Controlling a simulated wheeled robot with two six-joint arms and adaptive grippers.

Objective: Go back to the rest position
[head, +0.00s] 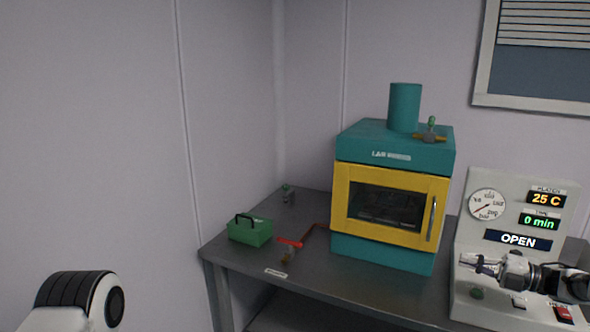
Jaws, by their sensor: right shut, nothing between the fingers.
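At the lower left, a white and black rounded part of my left arm shows. The left gripper itself is not in view.
A grey bench (360,283) carries a teal and yellow oven (390,205) with its door shut. A green box (250,231) with a black handle and a red-handled valve (289,243) on a pipe stand to its left. The panel displays read 25 C, 0 min and OPEN.

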